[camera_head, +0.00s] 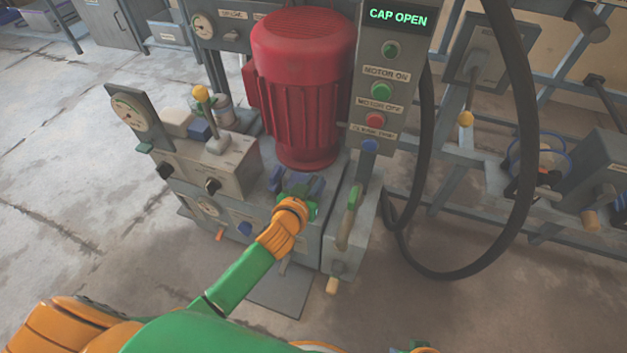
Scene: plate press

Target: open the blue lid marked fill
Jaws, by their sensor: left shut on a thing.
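The blue lid (312,184) is on top of the grey machine body, just in front of the red motor. My left gripper (300,194) reaches in from the lower left and is shut on the blue lid. The gripper and wrist cover part of the lid, so its marking and exact angle cannot be read. A lit display (398,17) at the top reads "CAP OPEN". My right gripper does not show; only a small green and orange piece of mine is at the bottom edge.
The red motor (303,85) stands right behind the lid. A control column with buttons (381,90) rises to the right, beside a green-handled lever (349,218). A valve block (208,160) with a yellow-knobbed lever is left. A black hose (520,190) loops at right. The left floor is clear.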

